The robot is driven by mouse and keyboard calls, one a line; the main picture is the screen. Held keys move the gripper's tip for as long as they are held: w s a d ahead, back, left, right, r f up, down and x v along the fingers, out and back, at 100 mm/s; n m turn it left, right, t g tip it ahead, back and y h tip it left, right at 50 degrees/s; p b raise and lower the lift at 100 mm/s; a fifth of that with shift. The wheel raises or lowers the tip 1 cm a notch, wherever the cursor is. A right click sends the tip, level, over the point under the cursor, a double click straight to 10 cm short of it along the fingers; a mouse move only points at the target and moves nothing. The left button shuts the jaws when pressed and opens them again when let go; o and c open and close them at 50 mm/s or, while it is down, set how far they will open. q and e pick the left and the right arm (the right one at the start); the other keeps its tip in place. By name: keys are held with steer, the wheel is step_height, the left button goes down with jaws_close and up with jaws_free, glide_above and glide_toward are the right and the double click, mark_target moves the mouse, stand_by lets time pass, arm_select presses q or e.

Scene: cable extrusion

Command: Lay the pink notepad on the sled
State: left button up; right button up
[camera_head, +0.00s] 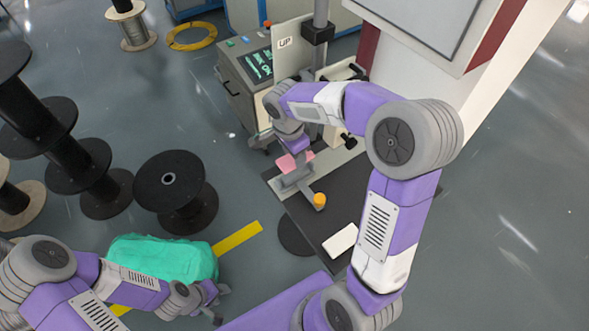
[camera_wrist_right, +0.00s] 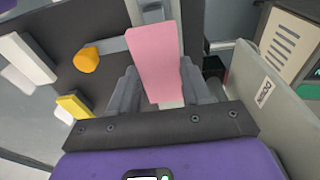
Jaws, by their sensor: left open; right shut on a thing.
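The pink notepad (camera_head: 288,162) is in my right gripper (camera_head: 293,153), above the dark bench. In the right wrist view the notepad (camera_wrist_right: 156,58) stands out between the two fingers of the right gripper (camera_wrist_right: 158,75), which is shut on it. A grey metal piece with an orange knob (camera_head: 319,200), which looks like the sled (camera_head: 294,181), lies just below the notepad; the notepad hides part of it. Whether they touch is unclear. The knob also shows in the right wrist view (camera_wrist_right: 86,60). My left gripper (camera_head: 219,303) is open and empty at the lower left.
A white block (camera_head: 341,240) lies on the dark bench (camera_head: 318,226). A control box (camera_head: 250,75) and a grey panel stand behind my right gripper. Black spools (camera_head: 175,185) stand at the left. A green bundle (camera_head: 165,258) lies near my left arm.

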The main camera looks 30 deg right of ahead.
mark_target(294, 173)
steer(key=shift+f+b, duration=0.5)
steer(key=shift+f, duration=2.35)
steer(key=shift+f, duration=0.2)
steer(key=o, duration=1)
steer(key=shift+o, duration=0.2)
steer(key=shift+r, duration=0.1)
steer(key=shift+r, duration=0.15)
steer(key=r, duration=0.4)
steer(key=a+r+p, duration=0.1)
steer(key=r, duration=0.3)
steer(key=r+p, duration=0.1)
steer(key=r, duration=0.2)
steer(key=shift+s+a+r, duration=0.1)
steer(key=shift+a+r, duration=0.15)
steer(key=shift+r, duration=0.15)
